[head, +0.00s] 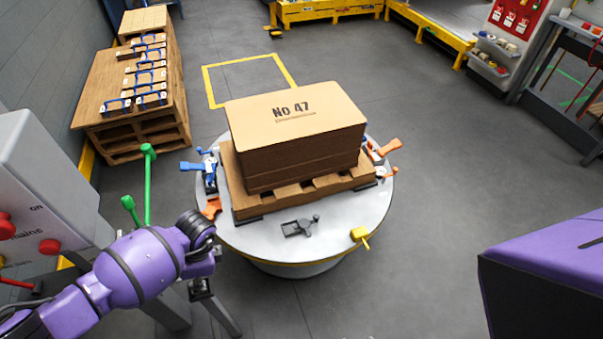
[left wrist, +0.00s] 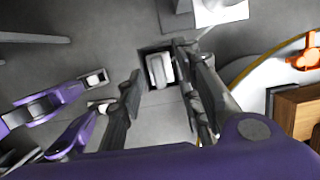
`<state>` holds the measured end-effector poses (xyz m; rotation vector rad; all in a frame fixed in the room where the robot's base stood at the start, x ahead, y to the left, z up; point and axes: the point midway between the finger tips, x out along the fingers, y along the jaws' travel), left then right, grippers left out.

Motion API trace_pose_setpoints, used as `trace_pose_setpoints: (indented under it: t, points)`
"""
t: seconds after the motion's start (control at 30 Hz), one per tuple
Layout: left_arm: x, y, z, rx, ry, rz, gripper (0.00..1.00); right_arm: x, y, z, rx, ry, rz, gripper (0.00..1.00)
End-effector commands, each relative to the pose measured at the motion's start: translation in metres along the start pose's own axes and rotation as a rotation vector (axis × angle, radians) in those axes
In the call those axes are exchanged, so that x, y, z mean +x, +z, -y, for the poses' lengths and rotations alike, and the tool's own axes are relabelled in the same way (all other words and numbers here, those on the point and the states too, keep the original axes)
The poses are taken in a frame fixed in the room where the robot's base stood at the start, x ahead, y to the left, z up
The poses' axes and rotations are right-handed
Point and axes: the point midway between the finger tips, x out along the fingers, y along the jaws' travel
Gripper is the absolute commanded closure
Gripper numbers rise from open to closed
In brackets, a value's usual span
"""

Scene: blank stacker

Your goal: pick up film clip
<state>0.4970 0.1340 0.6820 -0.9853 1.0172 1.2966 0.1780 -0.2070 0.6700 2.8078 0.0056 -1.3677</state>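Several clip-like pieces sit on the round grey turntable (head: 330,240), and I cannot tell for sure which is the film clip. A dark grey clip (head: 298,228) lies flat near the front. A yellow clip (head: 360,237) is at the front right rim. Blue clips (head: 200,168) are at the left, and orange clips (head: 384,149) at the right; an orange one also shows in the left wrist view (left wrist: 305,58). My left gripper (left wrist: 158,60) is open and empty, pointing down beside the turntable's left side. My right gripper is out of view.
A stack of brown boards (head: 298,150) marked "No 47" stands on a wooden pallet (head: 300,197) on the turntable. A grey control box (head: 50,190) and green levers (head: 148,165) stand at the left. Loaded pallets (head: 110,85) are behind.

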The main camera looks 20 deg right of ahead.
Motion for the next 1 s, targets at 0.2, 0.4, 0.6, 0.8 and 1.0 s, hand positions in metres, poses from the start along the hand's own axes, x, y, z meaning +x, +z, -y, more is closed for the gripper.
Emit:
trace_pose_setpoints:
  t: [0.2, 0.4, 0.6, 0.8, 1.0]
  points:
    - [0.020, -0.001, -0.002, 0.001, 0.004, -0.002, 0.67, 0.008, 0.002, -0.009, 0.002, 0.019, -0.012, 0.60]
    - [0.018, 0.000, -0.001, 0.000, 0.001, -0.002, 0.76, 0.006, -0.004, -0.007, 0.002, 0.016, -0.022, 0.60]
    - [0.018, 0.000, -0.001, 0.000, 0.002, -0.002, 1.00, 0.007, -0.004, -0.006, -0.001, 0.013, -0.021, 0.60]
    - [0.018, -0.001, -0.001, 0.000, 0.003, -0.002, 1.00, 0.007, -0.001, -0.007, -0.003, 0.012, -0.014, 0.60]
    - [0.017, 0.001, -0.001, 0.000, 0.003, -0.002, 1.00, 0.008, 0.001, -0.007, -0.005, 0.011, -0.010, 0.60]
